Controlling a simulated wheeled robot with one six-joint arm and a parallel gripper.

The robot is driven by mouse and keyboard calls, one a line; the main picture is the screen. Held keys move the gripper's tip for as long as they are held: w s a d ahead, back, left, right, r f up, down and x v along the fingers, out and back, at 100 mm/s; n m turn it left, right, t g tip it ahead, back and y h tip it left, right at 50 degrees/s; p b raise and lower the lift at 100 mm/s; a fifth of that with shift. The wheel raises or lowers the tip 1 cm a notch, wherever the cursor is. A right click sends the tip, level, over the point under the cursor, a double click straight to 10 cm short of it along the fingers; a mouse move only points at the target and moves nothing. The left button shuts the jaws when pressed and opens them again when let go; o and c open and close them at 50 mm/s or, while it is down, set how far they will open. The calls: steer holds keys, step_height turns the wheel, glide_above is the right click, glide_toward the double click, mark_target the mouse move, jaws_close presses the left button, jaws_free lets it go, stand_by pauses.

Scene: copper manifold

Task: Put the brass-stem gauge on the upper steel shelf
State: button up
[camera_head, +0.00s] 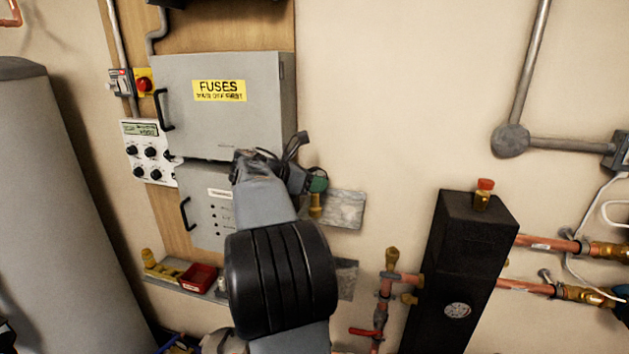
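The brass-stem gauge (317,205) shows a dark green round head on a brass stem. It appears upright at the left part of the upper steel shelf (346,208); I cannot tell whether its base touches the shelf. My gripper (297,168) is just left of the gauge head, at the end of my arm, which comes up from below. The fingers are dark and seen from behind, so I cannot tell whether they are open or shut on the gauge.
A lower steel plate (348,279) sits below, partly hidden by my arm. A grey fuse box (235,125) is close behind my gripper on the left. A narrow shelf (205,293) holds a red bin (198,278). A black casing (465,265) with copper pipes stands right.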

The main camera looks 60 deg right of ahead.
steer(key=shift+o, duration=1.3)
steer(key=shift+r, duration=0.1)
steer(key=shift+w+a+r, duration=0.1)
steer(key=shift+a+r, duration=0.05)
steer(key=v, duration=1.2)
steer(key=s+a+f+m+t+y, duration=0.3)
steer(key=a+f+m+t+y, duration=0.2)
steer(key=a+f, duration=0.6)
steer(key=s+a+f+m+t+y, duration=0.2)
steer(key=a+f+m+t+y, duration=0.3)
steer(key=a+f, duration=0.7)
steer(key=a+m+y, duration=0.2)
steer(key=a, duration=0.5)
steer(key=shift+s+a+m+b, duration=0.15)
steer(key=shift+s+m+b, duration=0.15)
steer(key=shift+s+b, duration=0.1)
